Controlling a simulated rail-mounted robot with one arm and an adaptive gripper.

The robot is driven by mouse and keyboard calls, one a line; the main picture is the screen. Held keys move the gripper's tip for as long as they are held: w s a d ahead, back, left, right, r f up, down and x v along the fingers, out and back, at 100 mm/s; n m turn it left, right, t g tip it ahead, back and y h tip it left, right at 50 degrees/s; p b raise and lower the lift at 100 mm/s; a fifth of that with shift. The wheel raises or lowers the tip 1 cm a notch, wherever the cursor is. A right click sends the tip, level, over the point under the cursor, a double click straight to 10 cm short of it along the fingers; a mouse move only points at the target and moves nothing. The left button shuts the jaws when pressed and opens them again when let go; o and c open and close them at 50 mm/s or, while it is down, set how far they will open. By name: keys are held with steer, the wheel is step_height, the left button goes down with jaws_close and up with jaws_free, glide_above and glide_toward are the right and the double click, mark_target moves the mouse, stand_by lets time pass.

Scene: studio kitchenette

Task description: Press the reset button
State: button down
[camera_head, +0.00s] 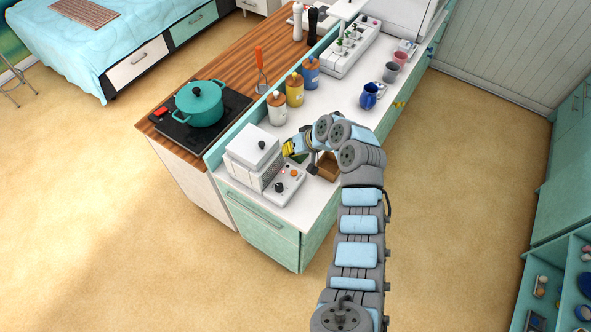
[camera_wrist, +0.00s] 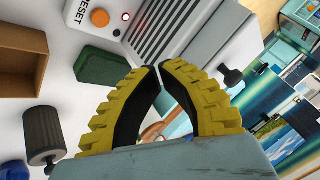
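The reset button is an orange round button (camera_wrist: 100,17) on a white panel at the top of the wrist view, beside the printed word RESET. A small red light (camera_wrist: 126,16) glows next to it. In the head view the orange button (camera_head: 293,173) sits on the low control panel at the counter's near end. My gripper (camera_wrist: 154,68) has yellow ribbed fingers with tips together and nothing visible between them. In the head view my gripper (camera_head: 287,149) is above the counter beside the white appliance, apart from the button.
A green block (camera_wrist: 102,66) lies between my fingertips and the panel in the wrist view. A brown open box (camera_wrist: 22,55) and a grey knobbed cylinder (camera_wrist: 43,133) are at left. The white appliance (camera_head: 244,157) stands beside the panel, with canisters (camera_head: 277,110) behind.

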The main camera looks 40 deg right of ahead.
steer(key=b, duration=0.5)
glide_toward(285, 171)
steer(key=shift+w+r+x, duration=0.15)
steer(key=shift+w+x, duration=0.05)
steer(key=shift+x, duration=1.05)
steer(key=shift+w+r+x, duration=0.15)
steer(key=shift+x, duration=1.1)
steer(key=shift+a+f, duration=0.15)
steer(key=shift+f+b, duration=0.3)
steer(key=shift+b, duration=0.15)
steer(key=shift+f+b, duration=0.3)
steer(key=shift+f, duration=0.1)
steer(key=shift+r, duration=0.2)
steer(key=shift+r+p, duration=0.5)
steer(key=shift+r, duration=0.15)
